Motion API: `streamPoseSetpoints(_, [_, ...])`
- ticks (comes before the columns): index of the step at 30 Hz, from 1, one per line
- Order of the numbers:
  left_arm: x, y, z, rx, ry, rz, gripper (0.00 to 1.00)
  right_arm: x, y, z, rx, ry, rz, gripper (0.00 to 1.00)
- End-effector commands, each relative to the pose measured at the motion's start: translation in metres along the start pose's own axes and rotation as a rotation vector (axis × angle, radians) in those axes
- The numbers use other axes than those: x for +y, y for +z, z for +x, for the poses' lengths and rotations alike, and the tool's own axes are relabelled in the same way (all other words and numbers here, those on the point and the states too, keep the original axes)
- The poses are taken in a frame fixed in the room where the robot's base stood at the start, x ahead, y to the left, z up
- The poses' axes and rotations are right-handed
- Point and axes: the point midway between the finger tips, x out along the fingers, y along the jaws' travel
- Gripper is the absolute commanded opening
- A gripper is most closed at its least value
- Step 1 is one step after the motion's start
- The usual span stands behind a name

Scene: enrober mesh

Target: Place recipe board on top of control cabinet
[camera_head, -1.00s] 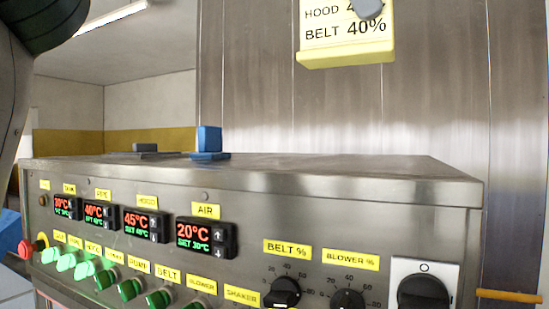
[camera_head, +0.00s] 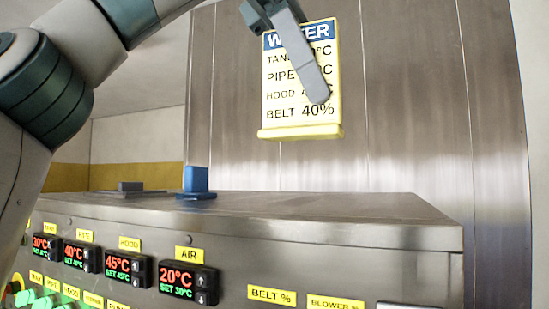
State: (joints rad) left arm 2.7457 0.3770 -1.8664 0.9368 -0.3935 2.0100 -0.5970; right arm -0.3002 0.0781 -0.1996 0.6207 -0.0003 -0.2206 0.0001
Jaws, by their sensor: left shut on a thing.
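The recipe board (camera_head: 284,112) is a yellow card with a blue header and a thick yellow foot. It hangs upright in the air above the control cabinet (camera_head: 330,215), with a gap below its foot. My left gripper (camera_head: 318,92) comes in from the upper left and is shut on the board. One grey finger lies across the board's front and hides part of its text; the other finger is hidden behind it. The cabinet is a steel box with a flat top and labelled displays on its front. My right gripper is not in view.
A blue block (camera_head: 196,182) stands on the cabinet top at left, beside a flat dark grey piece (camera_head: 130,187). The right and middle of the top are bare. A tall steel panel (camera_head: 415,100) rises behind the cabinet.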

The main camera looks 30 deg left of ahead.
Motion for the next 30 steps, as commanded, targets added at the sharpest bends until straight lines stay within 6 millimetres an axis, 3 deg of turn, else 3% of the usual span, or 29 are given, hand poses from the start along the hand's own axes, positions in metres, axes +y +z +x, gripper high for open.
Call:
streamPoseSetpoints(7, [0.024,-0.049,0.01,-0.003,-0.001,-0.002,0.0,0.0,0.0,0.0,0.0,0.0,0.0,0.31])
streamPoseSetpoints(13, [0.037,-0.077,0.017,-0.001,-0.001,0.0,0.0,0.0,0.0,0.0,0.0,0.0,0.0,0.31])
streamPoseSetpoints(30, [0.037,-0.078,0.022,0.001,-0.004,0.002,0.0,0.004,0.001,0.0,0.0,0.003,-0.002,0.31])
